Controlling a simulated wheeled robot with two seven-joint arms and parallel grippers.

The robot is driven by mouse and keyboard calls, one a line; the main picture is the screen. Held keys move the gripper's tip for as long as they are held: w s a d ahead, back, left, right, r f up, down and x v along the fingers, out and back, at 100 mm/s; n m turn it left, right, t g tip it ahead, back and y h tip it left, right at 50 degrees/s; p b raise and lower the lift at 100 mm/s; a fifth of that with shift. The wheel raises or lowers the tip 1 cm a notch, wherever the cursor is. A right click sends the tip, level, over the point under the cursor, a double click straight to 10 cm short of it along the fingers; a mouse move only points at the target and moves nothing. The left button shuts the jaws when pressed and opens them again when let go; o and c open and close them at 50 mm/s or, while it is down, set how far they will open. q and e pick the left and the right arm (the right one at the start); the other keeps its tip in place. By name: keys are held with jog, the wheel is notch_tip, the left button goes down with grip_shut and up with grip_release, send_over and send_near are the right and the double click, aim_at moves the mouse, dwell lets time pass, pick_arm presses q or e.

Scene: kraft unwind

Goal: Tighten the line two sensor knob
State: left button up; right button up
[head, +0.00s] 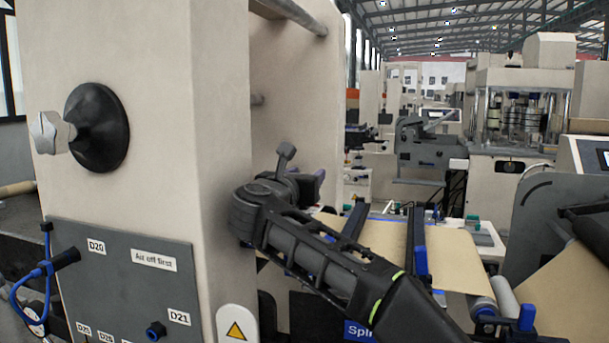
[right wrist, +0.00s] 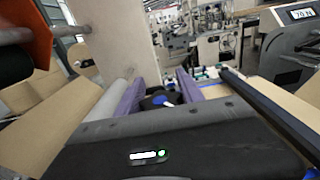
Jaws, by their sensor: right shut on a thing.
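My right arm reaches in from the lower right in the head view, past the front edge of the cream machine wall. A purple finger of my right gripper (head: 318,180) shows there, partly behind the wrist. In the right wrist view, the two purple fingers of my right gripper (right wrist: 160,90) stand on either side of a dark knob with a blue part (right wrist: 158,99). They are shut on it. The knob is hidden in the head view, and I cannot read any line label by it. My left gripper is in neither view.
A black round hub with a pale lobed knob (head: 50,132) sticks out of the cream wall (head: 220,90). Below is a grey panel (head: 130,285) with labels and a blue hose (head: 22,290). Kraft web (head: 385,240) runs behind my right arm.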

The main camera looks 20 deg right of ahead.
jog(key=shift+s+r, duration=0.15)
jog(key=shift+r, duration=0.3)
jog(key=o, duration=1.2)
jog(key=shift+s+a, duration=0.1)
jog(key=shift+a, duration=0.05)
jog(key=shift+o, duration=1)
jog(key=shift+f, duration=0.2)
notch_tip(320, 180, up, 10)
jog(key=p, duration=0.4)
